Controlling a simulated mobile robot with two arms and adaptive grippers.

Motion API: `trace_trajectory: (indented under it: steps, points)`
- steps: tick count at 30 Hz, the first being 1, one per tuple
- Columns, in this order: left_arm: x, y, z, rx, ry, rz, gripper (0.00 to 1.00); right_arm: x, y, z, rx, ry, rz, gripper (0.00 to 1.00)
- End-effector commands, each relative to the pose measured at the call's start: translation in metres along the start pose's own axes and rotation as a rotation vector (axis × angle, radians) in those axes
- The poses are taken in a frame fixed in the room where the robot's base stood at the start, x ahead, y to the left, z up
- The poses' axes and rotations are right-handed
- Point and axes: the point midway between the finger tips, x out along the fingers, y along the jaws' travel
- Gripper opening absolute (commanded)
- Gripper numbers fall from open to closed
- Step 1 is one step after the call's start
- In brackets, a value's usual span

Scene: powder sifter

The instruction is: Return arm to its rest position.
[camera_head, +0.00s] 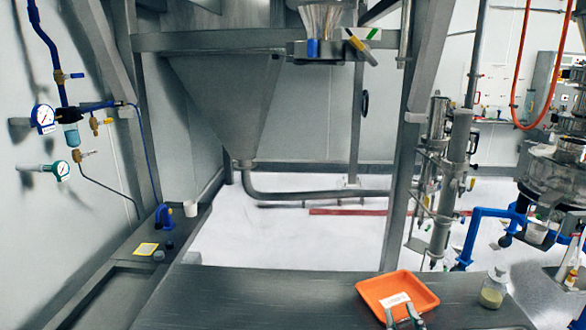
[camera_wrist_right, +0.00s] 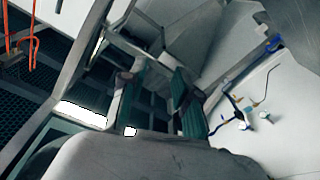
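My right gripper (camera_head: 402,314) shows at the bottom edge of the head view, in front of the orange tray. Its two fingertips are apart, and I see nothing held between them. In the right wrist view its two fingers (camera_wrist_right: 158,88) also stand apart, with dark pads and no object gripped. The rest of my right arm is outside the head view. My left gripper and left arm do not show in either view.
The orange tray (camera_head: 424,292) with a white label lies on the grey table (camera_head: 260,298). A lidded jar (camera_head: 493,289) stands right of it. A steel frame (camera_head: 398,170) rises behind. Gauges (camera_head: 44,118) hang on the left wall.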

Motion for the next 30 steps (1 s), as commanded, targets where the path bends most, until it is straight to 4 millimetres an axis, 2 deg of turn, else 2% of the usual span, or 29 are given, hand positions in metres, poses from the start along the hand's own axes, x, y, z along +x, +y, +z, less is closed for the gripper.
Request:
trace_trajectory:
  steps: [1,3,6,9,15,21,30]
  points:
    - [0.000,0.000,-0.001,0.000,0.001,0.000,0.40,-0.020,0.002,0.034,0.043,-0.157,0.018,0.31]
    - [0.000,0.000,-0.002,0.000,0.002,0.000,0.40,-0.051,-0.001,0.077,0.081,-0.374,0.018,0.31]
    - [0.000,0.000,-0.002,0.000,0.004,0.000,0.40,-0.098,-0.011,0.122,0.114,-0.629,-0.023,0.31]
    - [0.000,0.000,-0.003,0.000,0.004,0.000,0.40,-0.141,-0.024,0.148,0.134,-0.819,-0.085,0.31]
    - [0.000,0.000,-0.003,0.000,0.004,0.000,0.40,-0.212,-0.046,0.173,0.154,-1.087,-0.220,0.31]
    - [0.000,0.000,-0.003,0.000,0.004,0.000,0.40,-0.276,-0.064,0.178,0.168,-1.287,-0.368,0.31]
    - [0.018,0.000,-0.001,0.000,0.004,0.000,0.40,-0.266,-0.100,0.271,0.159,-1.319,-0.377,0.31]
